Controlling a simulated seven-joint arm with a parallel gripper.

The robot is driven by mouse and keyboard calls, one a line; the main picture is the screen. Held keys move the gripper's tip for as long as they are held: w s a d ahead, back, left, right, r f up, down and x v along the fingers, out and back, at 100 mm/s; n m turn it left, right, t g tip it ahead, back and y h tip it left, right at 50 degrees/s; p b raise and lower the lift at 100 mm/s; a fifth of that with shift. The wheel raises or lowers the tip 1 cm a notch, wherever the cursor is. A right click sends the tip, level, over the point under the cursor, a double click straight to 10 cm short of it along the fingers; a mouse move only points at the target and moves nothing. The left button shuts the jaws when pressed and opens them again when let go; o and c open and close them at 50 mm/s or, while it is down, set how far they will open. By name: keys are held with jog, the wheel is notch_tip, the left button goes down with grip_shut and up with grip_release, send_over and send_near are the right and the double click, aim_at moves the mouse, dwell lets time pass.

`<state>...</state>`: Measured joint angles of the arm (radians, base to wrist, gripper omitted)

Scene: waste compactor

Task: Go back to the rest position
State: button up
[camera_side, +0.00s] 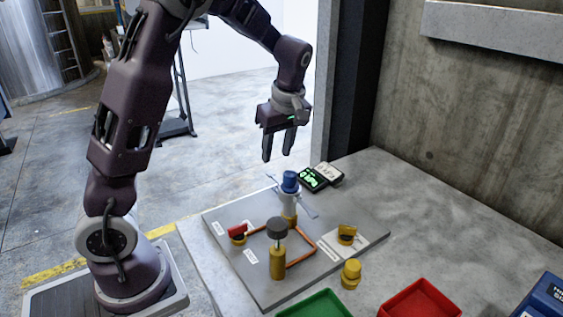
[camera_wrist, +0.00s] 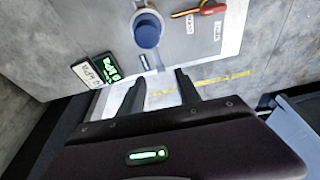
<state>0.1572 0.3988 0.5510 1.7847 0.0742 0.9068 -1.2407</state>
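My gripper (camera_side: 279,144) hangs in the air above the back of the grey board (camera_side: 222,231), pointing down. Its two fingers are apart with nothing between them; they also show apart in the wrist view (camera_wrist: 160,92). A valve with a blue cap (camera_side: 290,182) stands upright on the board below the gripper. The blue cap (camera_wrist: 147,31) lies beyond the fingertips in the wrist view.
Two small gauges, one with a green display (camera_side: 313,178), stand behind the board. A loose brass part (camera_side: 351,273), a green tray (camera_side: 318,304), a red tray (camera_side: 420,300) and a blue box (camera_side: 543,298) lie at the front. A dark post (camera_side: 350,80) rises behind the table.

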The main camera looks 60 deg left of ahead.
jog(key=s+d+r+m+t+h, duration=0.3)
jog(key=s+d+r+m, duration=0.5)
jog(key=s+d, duration=0.15)
jog(key=s+d+m+t, duration=0.2)
jog(key=s+d+m, duration=0.4)
jog(key=s+m, duration=0.3)
jog(key=s, duration=0.3)
jog(key=shift+s+d+m, duration=0.2)
jog(key=shift+s+m, duration=0.15)
jog(key=shift+m, duration=0.05)
